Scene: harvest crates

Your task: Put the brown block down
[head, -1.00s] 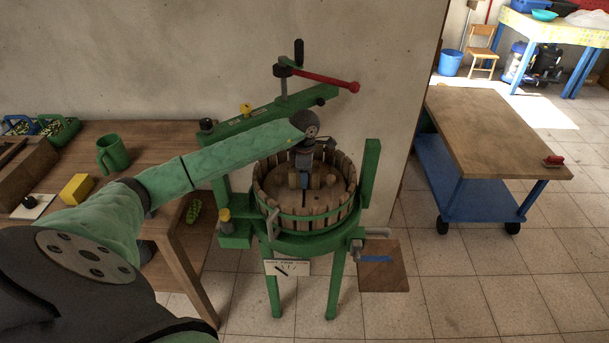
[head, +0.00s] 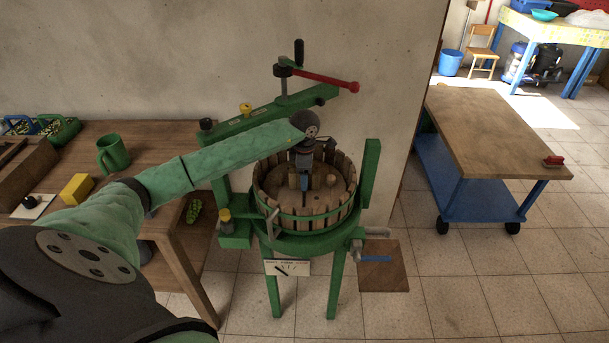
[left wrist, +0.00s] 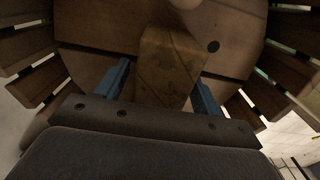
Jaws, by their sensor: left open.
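The brown block (left wrist: 165,65) is a wooden piece on the round wooden plate (left wrist: 228,50) inside the slatted press basket (head: 305,217). My left gripper (left wrist: 162,88) is open, with one blue finger on each side of the block. Whether the fingers touch it is hard to tell. In the head view my left arm reaches over the basket from the left, and the gripper (head: 304,182) points down into it. It largely hides the block there. My right gripper is not in view.
The green press frame (head: 369,185) and its red-handled screw (head: 325,78) surround the basket. At left a wooden table (head: 150,140) holds a green mug (head: 113,153) and a yellow block (head: 77,188). A blue cart (head: 470,180) stands at right, with open floor between.

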